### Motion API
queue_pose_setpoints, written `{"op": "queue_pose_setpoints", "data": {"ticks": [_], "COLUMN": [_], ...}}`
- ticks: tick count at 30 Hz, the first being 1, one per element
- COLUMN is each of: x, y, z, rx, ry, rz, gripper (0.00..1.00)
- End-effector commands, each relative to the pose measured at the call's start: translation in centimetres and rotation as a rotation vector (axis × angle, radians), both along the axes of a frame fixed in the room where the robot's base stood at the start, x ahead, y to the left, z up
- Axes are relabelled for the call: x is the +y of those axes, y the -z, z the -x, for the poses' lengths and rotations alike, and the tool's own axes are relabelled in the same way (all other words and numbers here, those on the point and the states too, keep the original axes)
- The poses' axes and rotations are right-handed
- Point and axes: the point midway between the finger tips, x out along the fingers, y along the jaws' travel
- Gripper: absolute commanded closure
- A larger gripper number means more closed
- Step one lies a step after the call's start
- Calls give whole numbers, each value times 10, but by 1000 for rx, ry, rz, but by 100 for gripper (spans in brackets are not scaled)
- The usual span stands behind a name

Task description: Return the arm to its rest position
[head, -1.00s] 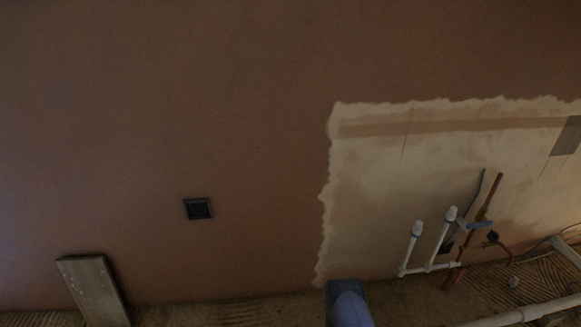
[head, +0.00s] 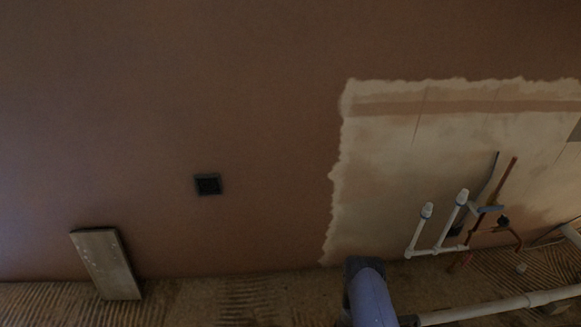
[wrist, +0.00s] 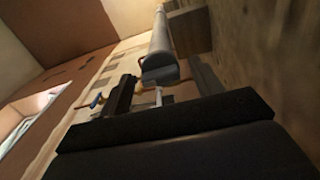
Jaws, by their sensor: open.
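My gripper (wrist: 162,86) shows in the wrist view, past the broad dark body of my wrist along the bottom. Its two dark fingers stand apart, with nothing held between them. In the head view, only a bluish link of my arm (head: 369,298) shows at the bottom edge, right of the middle; the gripper itself cannot be made out there.
The wall has brown plaster with a pale patch (head: 385,170) at right and a dark square box (head: 208,184). White pipe stubs (head: 420,228) and copper pipes (head: 508,180) stand by the wall at right. A board (head: 106,264) leans at left. A long pipe (head: 500,306) lies lower right.

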Motion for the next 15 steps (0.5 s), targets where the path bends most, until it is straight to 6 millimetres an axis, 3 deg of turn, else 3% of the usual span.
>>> {"op": "queue_pose_setpoints", "data": {"ticks": [4, 15], "x": [-25, -21], "y": [2, -1], "z": [-1, -2], "rx": [-1, 308], "ry": [5, 0], "rz": [0, 24], "gripper": [38, 38]}}
